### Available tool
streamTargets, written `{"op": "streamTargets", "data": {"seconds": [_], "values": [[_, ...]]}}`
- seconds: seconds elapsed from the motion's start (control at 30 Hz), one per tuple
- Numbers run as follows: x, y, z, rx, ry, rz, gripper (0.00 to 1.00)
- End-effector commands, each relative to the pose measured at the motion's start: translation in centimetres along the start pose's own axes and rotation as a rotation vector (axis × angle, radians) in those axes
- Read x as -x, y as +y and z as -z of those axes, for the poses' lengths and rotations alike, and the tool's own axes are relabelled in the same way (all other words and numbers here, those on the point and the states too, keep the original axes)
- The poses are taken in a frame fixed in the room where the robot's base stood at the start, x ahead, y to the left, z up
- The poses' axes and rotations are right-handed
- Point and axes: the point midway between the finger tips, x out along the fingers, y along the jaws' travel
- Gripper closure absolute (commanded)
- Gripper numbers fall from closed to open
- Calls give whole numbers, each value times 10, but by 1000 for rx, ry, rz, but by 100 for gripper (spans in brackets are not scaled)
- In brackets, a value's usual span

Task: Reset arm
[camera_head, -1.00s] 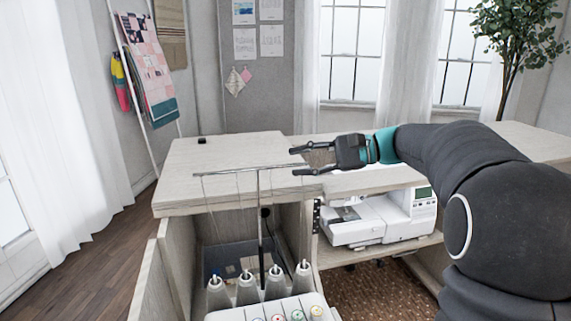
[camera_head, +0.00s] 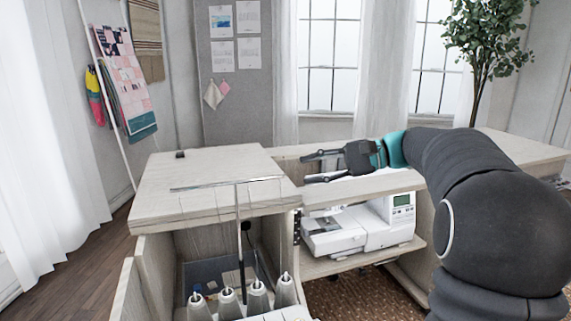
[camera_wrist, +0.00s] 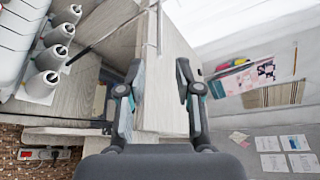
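My gripper (camera_head: 318,167) is at the end of my dark arm, which reaches in from the right in the head view. The white sewing machine (camera_head: 352,232) stands on the shelf below, partly hidden by the cabinet top.
A thread stand with a thin crossbar (camera_head: 228,184) and several grey cones (camera_head: 286,290) stands at the front left. A small black item (camera_head: 180,154) lies on the cabinet top. A quilt rack with a patchwork (camera_head: 124,80) is at the back left. The left of the top is mostly clear.

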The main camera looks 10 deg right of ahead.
Motion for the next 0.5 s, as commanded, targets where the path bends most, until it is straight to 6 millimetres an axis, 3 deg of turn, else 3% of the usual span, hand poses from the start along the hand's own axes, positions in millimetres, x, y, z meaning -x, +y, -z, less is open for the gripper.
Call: {"op": "streamTargets", "data": {"seconds": [0.1, 0.23, 0.37, 0.5], "values": [[-4, 36, 29, -19, 99, -81, 66], [-4, 90, 46, -27, 220, -225, 66], [-3, 142, 39, 19, 327, -405, 66], [1, 193, 17, 121, 418, -611, 66]]}}
